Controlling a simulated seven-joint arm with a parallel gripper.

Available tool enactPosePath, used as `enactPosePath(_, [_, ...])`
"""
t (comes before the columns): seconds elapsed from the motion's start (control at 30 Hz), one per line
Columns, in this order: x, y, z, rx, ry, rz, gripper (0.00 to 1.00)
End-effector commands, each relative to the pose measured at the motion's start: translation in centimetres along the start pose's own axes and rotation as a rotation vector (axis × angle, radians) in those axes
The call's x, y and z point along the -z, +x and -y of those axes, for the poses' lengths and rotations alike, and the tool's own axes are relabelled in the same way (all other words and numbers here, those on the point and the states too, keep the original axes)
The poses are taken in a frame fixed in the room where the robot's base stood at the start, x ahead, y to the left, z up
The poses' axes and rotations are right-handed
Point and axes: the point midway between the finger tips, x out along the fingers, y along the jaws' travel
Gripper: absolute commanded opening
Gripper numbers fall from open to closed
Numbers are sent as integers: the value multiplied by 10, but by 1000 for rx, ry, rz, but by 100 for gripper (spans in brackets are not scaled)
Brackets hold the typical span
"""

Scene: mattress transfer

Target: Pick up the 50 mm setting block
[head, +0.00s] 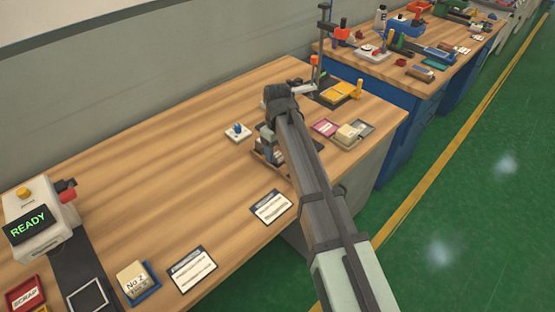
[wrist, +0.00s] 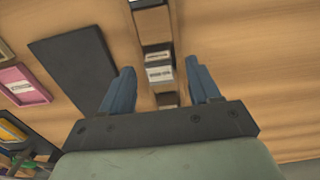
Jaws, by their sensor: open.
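My gripper (wrist: 160,66) is open, its two blue fingers apart in the wrist view. Between and beyond the fingertips is a narrow dark rack (wrist: 150,22) holding blocks with white labels. One labelled block (wrist: 159,74) lies between the fingers in the picture; its print is too small to read. I cannot tell which block is the 50 mm one. Nothing is seen gripped. In the head view my arm hides most of the gripper, and the dark rack (head: 258,157) shows only in part beside it.
A dark flat plate (wrist: 78,68) and a pink tray (wrist: 20,86) lie left in the wrist view. A white piece with a blue knob (head: 238,132) stands left of the rack in the head view. Label cards (head: 271,207) lie nearer. The bench's middle left is clear.

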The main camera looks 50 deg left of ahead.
Motion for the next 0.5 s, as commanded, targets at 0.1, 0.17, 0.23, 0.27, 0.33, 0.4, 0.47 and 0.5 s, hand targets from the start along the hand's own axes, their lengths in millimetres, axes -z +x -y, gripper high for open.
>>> enactPosePath(0.1, [0,16,0,0,0,0,62])
enactPosePath(0.17, [0,19,0,0,0,0,62])
enactPosePath(0.23, [0,21,0,-1,0,-1,62])
enactPosePath(0.27, [0,21,0,-1,0,-1,62])
enactPosePath(0.33, [0,20,0,-1,0,-1,62])
enactPosePath(0.4, [0,20,0,-1,0,-1,62])
enactPosePath(0.47, [0,20,0,-1,0,-1,56])
enactPosePath(0.5, [0,20,0,-1,0,-1,52])
